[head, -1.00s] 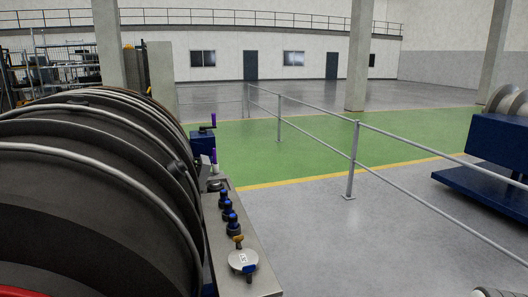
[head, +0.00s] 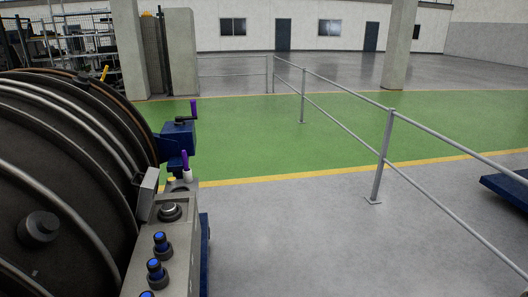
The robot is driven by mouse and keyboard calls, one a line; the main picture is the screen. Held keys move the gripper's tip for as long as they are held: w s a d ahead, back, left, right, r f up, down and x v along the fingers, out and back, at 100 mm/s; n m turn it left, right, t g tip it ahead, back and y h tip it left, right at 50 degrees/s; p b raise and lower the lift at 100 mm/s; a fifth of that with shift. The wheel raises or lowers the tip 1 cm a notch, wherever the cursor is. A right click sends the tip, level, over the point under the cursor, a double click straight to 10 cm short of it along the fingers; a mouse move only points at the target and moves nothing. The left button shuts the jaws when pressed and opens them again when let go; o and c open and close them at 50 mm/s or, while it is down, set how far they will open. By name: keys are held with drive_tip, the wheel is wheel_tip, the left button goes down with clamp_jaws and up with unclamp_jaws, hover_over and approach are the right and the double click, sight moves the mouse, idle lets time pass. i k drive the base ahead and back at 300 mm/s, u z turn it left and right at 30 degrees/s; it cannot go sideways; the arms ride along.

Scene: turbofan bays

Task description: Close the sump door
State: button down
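I cannot pick out the sump door for certain in the head view. A large dark engine casing (head: 60,190) with grey pipes around it fills the left side. A narrow grey ledge (head: 172,228) runs along its right side. A small grey tilted plate (head: 147,192) stands at the ledge's far part, against the casing; I cannot tell whether it is the door. Near it are a round silver-topped fitting (head: 170,211) and several black fittings with blue tops (head: 161,243). My gripper is not in view.
A blue box with a purple-handled crank (head: 178,140) stands beyond the ledge. A metal railing (head: 384,150) crosses the floor to the right. Grey floor (head: 290,235) between ledge and railing is clear. A blue platform (head: 508,190) is at the right edge.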

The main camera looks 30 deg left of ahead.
sight(147, 187)
drive_tip(key=i, duration=1.2)
drive_tip(key=u, duration=2.1)
drive_tip(key=i, duration=1)
drive_tip(key=u, duration=0.05)
